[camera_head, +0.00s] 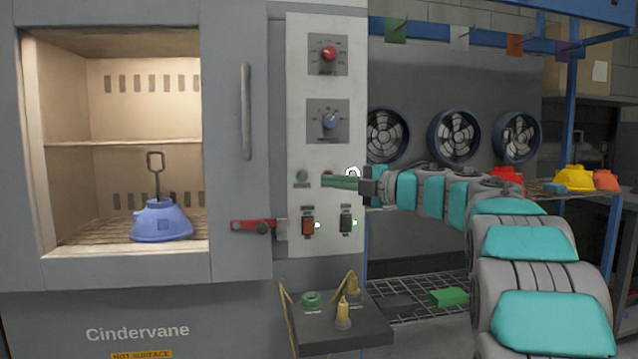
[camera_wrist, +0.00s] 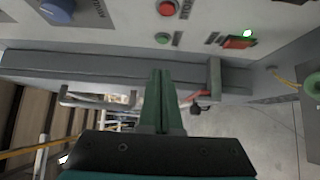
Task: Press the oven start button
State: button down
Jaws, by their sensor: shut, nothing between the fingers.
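The oven (camera_head: 235,40) has a pale control panel (camera_head: 300,100) on its right side. A small green button (camera_head: 302,176) sits on the panel below the knobs; it also shows in the wrist view (camera_wrist: 162,38). A red button sits beside it, mostly hidden behind my gripper in the head view but clear in the wrist view (camera_wrist: 167,8). In the wrist view the fingertips (camera_wrist: 161,72) appear apart from the button.
A red door latch (camera_head: 258,226) sticks out. Below, a dark ledge (camera_head: 345,335) carries another green button (camera_head: 312,299) and yellow-tipped parts. Fans (camera_head: 459,137) stand behind my arm.

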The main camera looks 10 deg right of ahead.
jog(key=shift+v, duration=2.7)
jog(key=shift+r, duration=0.1)
